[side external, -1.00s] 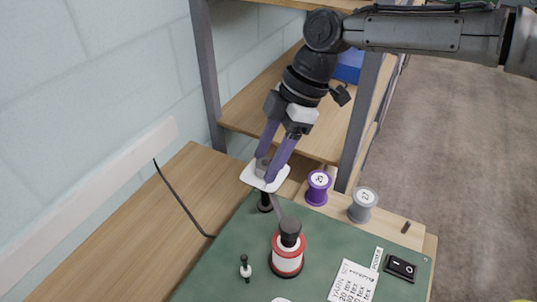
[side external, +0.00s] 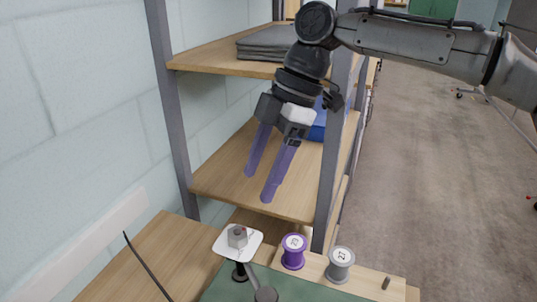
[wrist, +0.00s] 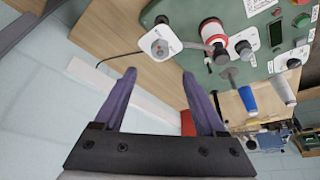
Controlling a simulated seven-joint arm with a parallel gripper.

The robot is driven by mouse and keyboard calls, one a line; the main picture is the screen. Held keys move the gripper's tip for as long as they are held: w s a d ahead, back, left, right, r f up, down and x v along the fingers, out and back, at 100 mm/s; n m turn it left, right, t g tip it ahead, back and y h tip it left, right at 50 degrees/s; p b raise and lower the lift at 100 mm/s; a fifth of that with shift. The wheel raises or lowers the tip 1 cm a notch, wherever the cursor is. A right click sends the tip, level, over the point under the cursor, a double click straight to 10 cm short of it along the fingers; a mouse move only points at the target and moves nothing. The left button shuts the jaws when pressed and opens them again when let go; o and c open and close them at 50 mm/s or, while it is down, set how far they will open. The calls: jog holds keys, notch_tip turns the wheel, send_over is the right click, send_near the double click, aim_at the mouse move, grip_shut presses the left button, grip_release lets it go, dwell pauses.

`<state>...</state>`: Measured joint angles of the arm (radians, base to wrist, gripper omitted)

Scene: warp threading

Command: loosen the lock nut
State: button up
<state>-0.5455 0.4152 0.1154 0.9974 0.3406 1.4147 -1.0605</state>
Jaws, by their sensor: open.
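The lock nut (side external: 237,236) is a small grey block-like piece on a white rounded-square plate (side external: 252,245), which tops a dark post. In the wrist view the nut (wrist: 160,47) shows on its plate, beyond my fingertips. My gripper (side external: 258,186) has purple fingers spread apart with nothing between them. It hangs above the nut, clear of it. In the wrist view my gripper (wrist: 159,75) also shows an open gap. Whether the nut is loose or tight cannot be told.
A purple spool (side external: 293,252) and a grey spool (side external: 341,264) stand right of the plate. The green board (side external: 300,288) lies in front. A red-and-white spool (wrist: 213,32) shows in the wrist view. Wooden shelves (side external: 255,165) with a grey upright (side external: 335,170) stand behind my gripper.

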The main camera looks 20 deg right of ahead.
jog(key=shift+v, duration=1.55)
jog(key=s+d+r+m+t, duration=0.2)
jog(key=s+d+r, duration=0.1)
jog(key=d+r, duration=0.6)
jog(key=s+d+m+t, duration=0.1)
jog(key=s+d+m, duration=0.15)
jog(key=d, duration=0.25)
jog(key=s+d+m+t, duration=0.1)
jog(key=s+d, duration=0.3)
jog(key=d, duration=0.2)
jog(key=s+d+f+m+h, duration=0.2)
jog(key=s+d+f+m, duration=0.4)
jog(key=f, duration=0.4)
jog(key=s+d+f+m+t+h, duration=0.1)
jog(key=s+d+f+m+h, duration=0.1)
jog(key=s+d+f+m, duration=0.4)
jog(key=s+f, duration=0.3)
jog(key=f, duration=0.1)
jog(key=shift+m+t+h, duration=0.3)
jog(key=shift+m, duration=0.05)
